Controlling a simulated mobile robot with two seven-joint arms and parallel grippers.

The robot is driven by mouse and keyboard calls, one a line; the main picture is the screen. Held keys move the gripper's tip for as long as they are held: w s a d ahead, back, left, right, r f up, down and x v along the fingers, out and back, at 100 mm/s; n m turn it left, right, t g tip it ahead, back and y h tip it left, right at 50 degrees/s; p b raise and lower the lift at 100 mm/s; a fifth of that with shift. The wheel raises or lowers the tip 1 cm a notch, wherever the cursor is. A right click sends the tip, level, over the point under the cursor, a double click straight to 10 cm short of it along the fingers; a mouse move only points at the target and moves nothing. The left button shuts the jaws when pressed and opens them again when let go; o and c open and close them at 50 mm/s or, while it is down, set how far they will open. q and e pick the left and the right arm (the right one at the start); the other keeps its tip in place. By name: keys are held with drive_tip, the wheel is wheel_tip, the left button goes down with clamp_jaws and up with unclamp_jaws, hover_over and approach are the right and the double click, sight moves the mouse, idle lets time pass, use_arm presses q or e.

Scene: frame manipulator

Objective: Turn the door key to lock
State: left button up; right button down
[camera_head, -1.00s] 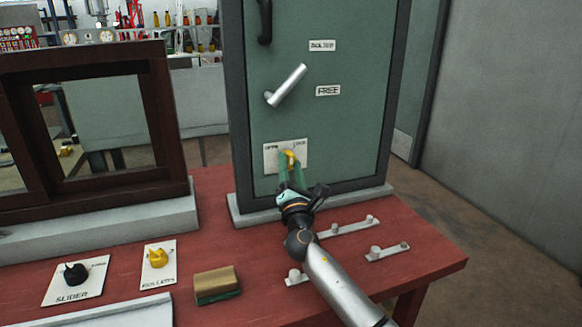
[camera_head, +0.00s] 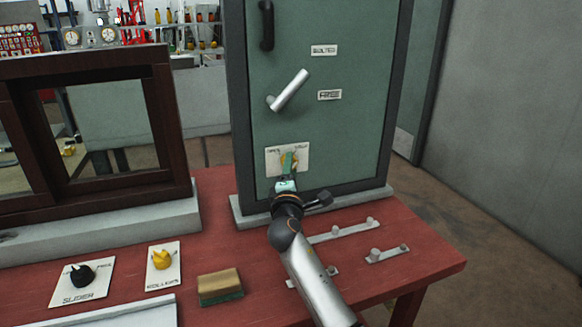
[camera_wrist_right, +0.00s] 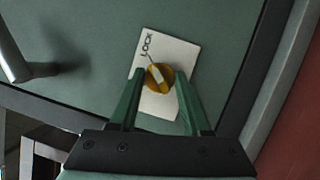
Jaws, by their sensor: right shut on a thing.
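The yellow door key (camera_wrist_right: 158,77) sits on a white plate (camera_head: 301,152) low on the green door (camera_head: 350,130). In the right wrist view the plate (camera_wrist_right: 180,56) reads LOCK and the key's round face shows between the fingers. My right gripper (camera_head: 288,160) is at the plate, its green fingers covering most of the key in the head view. In the right wrist view my right gripper (camera_wrist_right: 157,90) has a finger on each side of the key and is shut on it. My left gripper is not in view.
A dark wooden window frame (camera_head: 165,120) stands left of the door. On the red table (camera_head: 420,262) are a black knob (camera_head: 82,275), a yellow knob (camera_head: 162,260), a sponge-like block (camera_head: 220,285) and metal rails.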

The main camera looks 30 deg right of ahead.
idle(0.3)
drive_tip(key=shift+c, duration=1.8)
unclamp_jaws()
drive_tip(key=v, duration=1.2)
drive_tip(key=shift+s, duration=0.25)
drive_tip(key=shift+a, duration=0.15)
